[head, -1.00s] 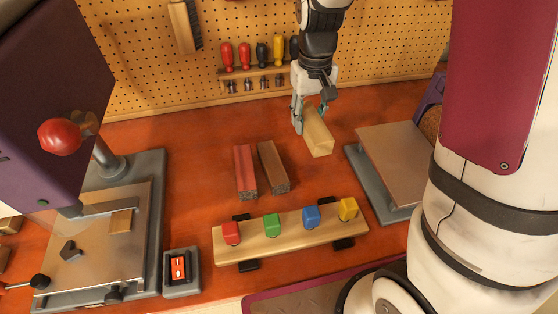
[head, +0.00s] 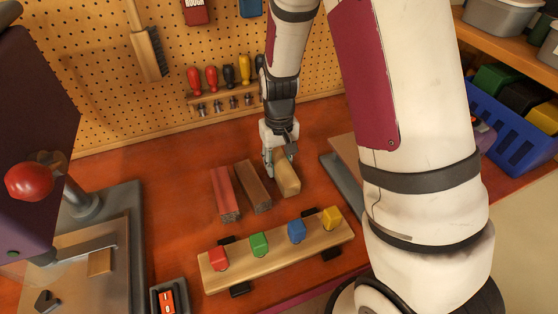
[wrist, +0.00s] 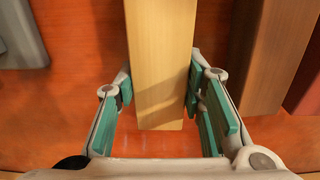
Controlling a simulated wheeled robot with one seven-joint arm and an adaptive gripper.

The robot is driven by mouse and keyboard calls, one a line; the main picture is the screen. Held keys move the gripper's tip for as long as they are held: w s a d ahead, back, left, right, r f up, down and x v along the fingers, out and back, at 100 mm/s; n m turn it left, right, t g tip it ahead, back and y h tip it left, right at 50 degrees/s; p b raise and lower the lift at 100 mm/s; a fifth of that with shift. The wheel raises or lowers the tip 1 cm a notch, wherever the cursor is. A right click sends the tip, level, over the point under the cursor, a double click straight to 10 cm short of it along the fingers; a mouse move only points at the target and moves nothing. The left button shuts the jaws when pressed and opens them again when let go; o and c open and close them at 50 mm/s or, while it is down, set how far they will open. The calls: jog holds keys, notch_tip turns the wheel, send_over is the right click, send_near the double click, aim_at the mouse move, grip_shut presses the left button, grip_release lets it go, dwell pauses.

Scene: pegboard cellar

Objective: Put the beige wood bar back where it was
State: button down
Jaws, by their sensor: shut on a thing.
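The beige wood bar (head: 287,173) is low at the bench top, just right of the brown bar and roughly parallel to it. Whether it touches the bench cannot be told for sure. My gripper (head: 281,158) is shut on its far part from above. In the wrist view the beige bar (wrist: 160,60) runs between the green finger pads of my gripper (wrist: 160,95). The brown bar (head: 253,187) and the red bar (head: 225,194) lie to its left, apart from it. The brown bar also shows in the wrist view (wrist: 262,60).
A wooden strip (head: 277,258) with red, green, blue and yellow blocks lies in front of the bars. A grey plate (head: 345,180) is at right, partly behind my arm. A machine with a red knob (head: 30,182) is at left. The pegboard (head: 110,90) stands behind.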

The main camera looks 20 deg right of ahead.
aim_at(279, 159)
jog(key=c, duration=1.1)
grip_release()
jog(key=shift+f, duration=0.1)
jog(key=shift+o, duration=0.2)
notch_tip(279, 159, up, 12)
jog(key=s+r+t, duration=0.5)
jog(key=s+r, duration=1)
jog(key=s, duration=0.5)
jog(key=shift+r+b, duration=0.3)
jog(key=shift+r, duration=0.1)
jog(key=shift+d, duration=0.1)
